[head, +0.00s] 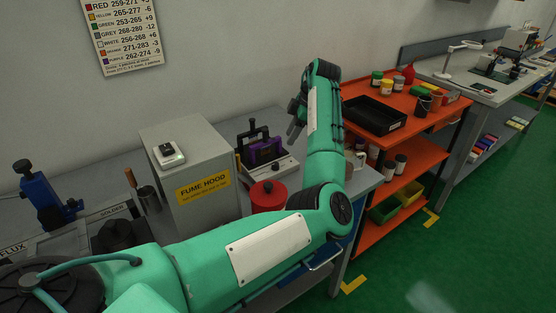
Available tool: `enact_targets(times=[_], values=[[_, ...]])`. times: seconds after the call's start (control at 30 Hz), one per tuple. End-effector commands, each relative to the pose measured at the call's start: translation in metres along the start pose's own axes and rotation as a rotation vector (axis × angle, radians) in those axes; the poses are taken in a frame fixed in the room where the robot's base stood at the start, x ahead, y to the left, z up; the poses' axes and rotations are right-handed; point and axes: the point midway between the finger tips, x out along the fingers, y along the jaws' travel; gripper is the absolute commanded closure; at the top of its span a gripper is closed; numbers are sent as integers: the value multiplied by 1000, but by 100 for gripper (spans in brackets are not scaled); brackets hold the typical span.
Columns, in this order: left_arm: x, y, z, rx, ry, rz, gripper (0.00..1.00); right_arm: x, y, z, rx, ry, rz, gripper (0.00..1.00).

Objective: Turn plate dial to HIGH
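My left arm reaches in from the lower left, and its gripper (295,130) hangs in the air near the back of the bench, just right of a grey device with a purple block (264,151). Its dark fingers are small and partly hidden by the wrist, so their opening is unclear. The grey device has a pale base (281,168), with small dark details on its front too small to read. I cannot make out a plate dial or a HIGH mark. My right gripper is out of view.
A grey fume hood box (206,165) with a small white device (169,155) on top stands left of the purple block. A red pot (268,196) sits in front. An orange shelf cart (410,135) with a black tray (374,117) stands to the right. Green floor lies beyond.

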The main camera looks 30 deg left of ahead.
Motion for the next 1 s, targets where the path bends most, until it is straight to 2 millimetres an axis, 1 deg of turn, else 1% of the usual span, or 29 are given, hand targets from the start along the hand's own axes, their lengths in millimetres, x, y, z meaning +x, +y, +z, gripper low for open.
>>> enact_targets(times=[0.03, 0.3, 0.5, 0.7, 0.97, 1.0], values=[[10, -1, 0, 1, 2, -3, 68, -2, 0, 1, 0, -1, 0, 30], [68, -1, 0, 1, 1, -3, 68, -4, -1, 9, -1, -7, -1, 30], [101, -1, 0, 2, 1, -2, 68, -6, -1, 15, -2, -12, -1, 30], [115, 0, 0, 2, 1, -1, 68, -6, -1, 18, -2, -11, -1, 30], [117, 0, 0, 1, 0, 0, 68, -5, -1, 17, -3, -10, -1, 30], [117, 0, 0, 1, 0, 0, 70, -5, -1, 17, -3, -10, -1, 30]])
